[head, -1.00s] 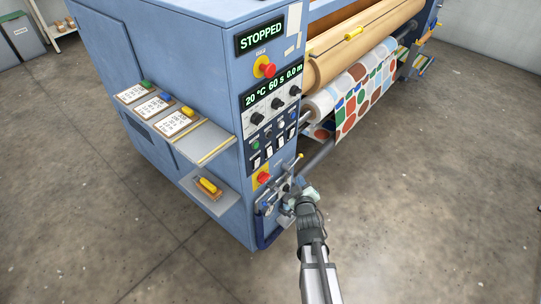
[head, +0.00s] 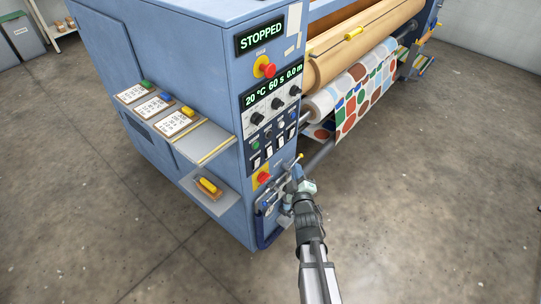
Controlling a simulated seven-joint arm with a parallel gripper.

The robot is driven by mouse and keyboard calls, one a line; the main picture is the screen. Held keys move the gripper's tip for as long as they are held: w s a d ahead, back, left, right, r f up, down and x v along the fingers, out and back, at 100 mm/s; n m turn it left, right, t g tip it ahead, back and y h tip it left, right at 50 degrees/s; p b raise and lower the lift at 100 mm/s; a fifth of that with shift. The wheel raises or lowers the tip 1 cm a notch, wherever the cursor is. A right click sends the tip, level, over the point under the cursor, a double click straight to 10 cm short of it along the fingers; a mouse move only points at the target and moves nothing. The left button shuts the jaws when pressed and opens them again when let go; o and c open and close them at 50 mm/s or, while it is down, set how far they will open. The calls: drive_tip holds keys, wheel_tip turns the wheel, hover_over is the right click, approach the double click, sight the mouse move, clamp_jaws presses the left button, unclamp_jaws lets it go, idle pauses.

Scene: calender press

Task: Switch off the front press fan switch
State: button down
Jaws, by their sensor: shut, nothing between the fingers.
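The press control panel (head: 272,115) is on the narrow end of the blue machine. Below its dials is a row of small switches (head: 268,150) with black and white faces. Their labels are too small to read, so I cannot tell which is the front press fan switch or how it is set. My gripper (head: 297,173) is just below and right of this row, in front of the panel's lower part. It looks shut and empty, apart from the switches. It partly hides the lower fittings.
Red emergency buttons sit high (head: 265,67) and low (head: 263,178) on the panel. The display (head: 261,38) reads STOPPED. Two grey shelves (head: 208,146) jut out left. Rollers with patterned fabric (head: 362,90) are at right. The floor in front is clear.

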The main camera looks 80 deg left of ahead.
drive_tip(key=s+a+f, duration=0.1)
drive_tip(key=s+a, duration=0.4)
drive_tip(key=shift+s+a, duration=0.4)
drive_tip(key=shift+s+a+f, duration=0.1)
idle(2.1)
drive_tip(key=shift+s+a, duration=0.2)
drive_tip(key=shift+s+a, duration=0.2)
drive_tip(key=shift+s, duration=0.05)
idle(0.8)
drive_tip(key=shift+w+d, duration=0.1)
drive_tip(key=shift+w, duration=0.05)
drive_tip(key=shift+w+d, duration=0.4)
drive_tip(key=shift+d, duration=0.05)
idle(0.5)
drive_tip(key=shift+w+d+r, duration=0.2)
drive_tip(key=shift+w+d, duration=0.7)
drive_tip(key=shift+w+d+r, duration=0.2)
drive_tip(key=shift+w+d, duration=0.65)
drive_tip(key=shift+m, duration=0.3)
